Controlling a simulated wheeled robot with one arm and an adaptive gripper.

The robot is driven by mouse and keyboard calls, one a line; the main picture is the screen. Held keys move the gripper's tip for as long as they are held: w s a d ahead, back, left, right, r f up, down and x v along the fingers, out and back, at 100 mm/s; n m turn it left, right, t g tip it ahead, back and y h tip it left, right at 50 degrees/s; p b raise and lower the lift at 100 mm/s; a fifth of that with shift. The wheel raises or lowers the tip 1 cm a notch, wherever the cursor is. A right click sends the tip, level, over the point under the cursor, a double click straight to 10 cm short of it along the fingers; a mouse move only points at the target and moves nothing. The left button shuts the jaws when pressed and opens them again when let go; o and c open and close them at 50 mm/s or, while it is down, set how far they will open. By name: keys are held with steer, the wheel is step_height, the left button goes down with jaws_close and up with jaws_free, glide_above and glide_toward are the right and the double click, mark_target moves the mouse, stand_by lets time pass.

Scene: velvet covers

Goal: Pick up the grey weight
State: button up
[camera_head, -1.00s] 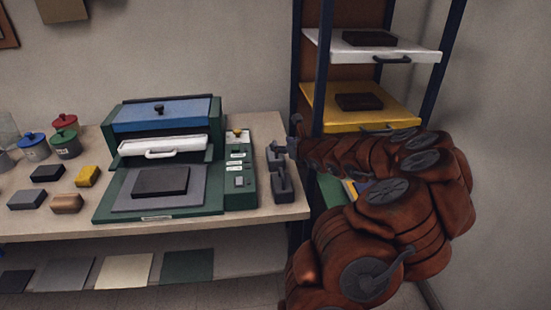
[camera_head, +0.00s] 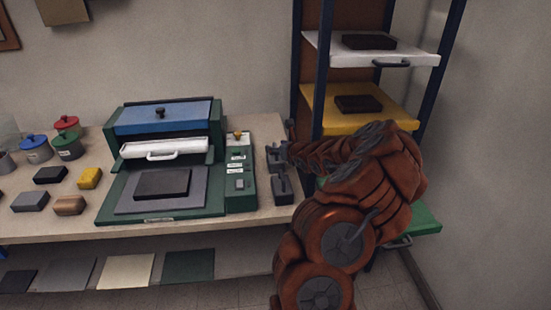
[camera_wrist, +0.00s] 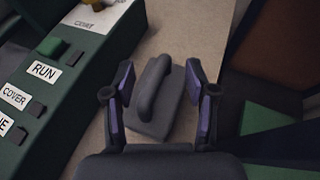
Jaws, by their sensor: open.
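A grey weight with a raised bar handle (camera_wrist: 152,88) lies on the table between my gripper's fingers in the wrist view. My gripper (camera_wrist: 162,82) is open, with one finger on each side of the handle; I see no firm contact. In the head view my gripper (camera_head: 284,150) is over the right end of the table, near the back. A grey weight (camera_head: 281,188) stands below it there, towards the front, and another grey shape behind it is partly covered by the gripper.
The green press (camera_head: 120,205) with its button panel (camera_head: 240,185) is close on the left. A rack with a white shelf (camera_head: 420,57), a yellow shelf (camera_head: 395,115) and a green shelf (camera_head: 425,222) is on the right. The table (camera_head: 262,222) ends just right of the weights.

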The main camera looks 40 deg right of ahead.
steer(key=shift+w+f, duration=0.15)
steer(key=shift+w, duration=0.25)
jaws_close()
stand_by(0.7)
